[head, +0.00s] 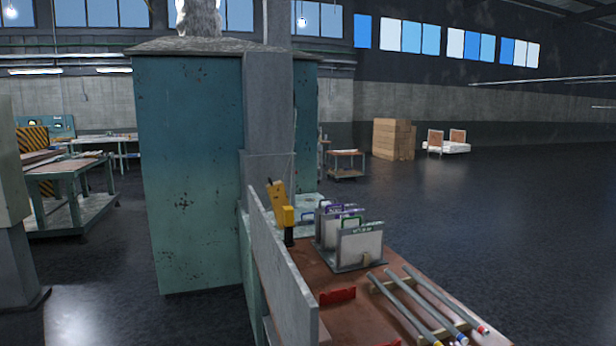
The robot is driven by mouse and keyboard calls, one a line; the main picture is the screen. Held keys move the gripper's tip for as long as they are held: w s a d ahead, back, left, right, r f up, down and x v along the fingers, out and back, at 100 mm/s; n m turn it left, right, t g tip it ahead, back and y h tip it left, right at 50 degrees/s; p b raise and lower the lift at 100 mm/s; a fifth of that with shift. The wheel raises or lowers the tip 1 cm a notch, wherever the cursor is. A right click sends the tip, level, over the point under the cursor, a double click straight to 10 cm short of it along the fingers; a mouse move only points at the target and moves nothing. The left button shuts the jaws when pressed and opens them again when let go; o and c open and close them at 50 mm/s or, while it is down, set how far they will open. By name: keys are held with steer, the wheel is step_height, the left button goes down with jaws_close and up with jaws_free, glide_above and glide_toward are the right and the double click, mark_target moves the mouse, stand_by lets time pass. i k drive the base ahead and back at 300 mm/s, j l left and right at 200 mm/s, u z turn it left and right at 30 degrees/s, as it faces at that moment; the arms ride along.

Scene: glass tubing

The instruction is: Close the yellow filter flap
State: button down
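A small yellow plate (277,193), which looks like the filter flap, stands up and leans slightly left. It sits above a yellow block (288,216) on a short dark post (289,236), behind the far left part of the brown workbench top. The plate looks raised from the block, but its hinge is too small to make out. My gripper is not in view, and no part of my arm shows near the flap.
A grey upright panel (283,262) runs along the bench's left edge, beside the flap. Right of it stands a rack (361,262) with several pale plates. Glass tubes (418,302) lie on a wooden holder in front. A large teal cabinet (200,175) stands behind. Dark floor (520,230) is clear at right.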

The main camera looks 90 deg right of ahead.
mark_target(276, 194)
steer(key=i+l+z, duration=1.1)
steer(key=i+z, duration=0.8)
steer(key=i+j+z, duration=0.2)
steer(key=i+z, duration=0.25)
steer(key=i+l, duration=0.25)
steer(key=i, duration=0.15)
steer(key=i+l+z, duration=0.1)
steer(key=i+l, duration=0.45)
steer(key=i, duration=0.25)
steer(key=i+l+z, duration=0.1)
steer(key=i, duration=0.3)
steer(key=l, duration=0.15)
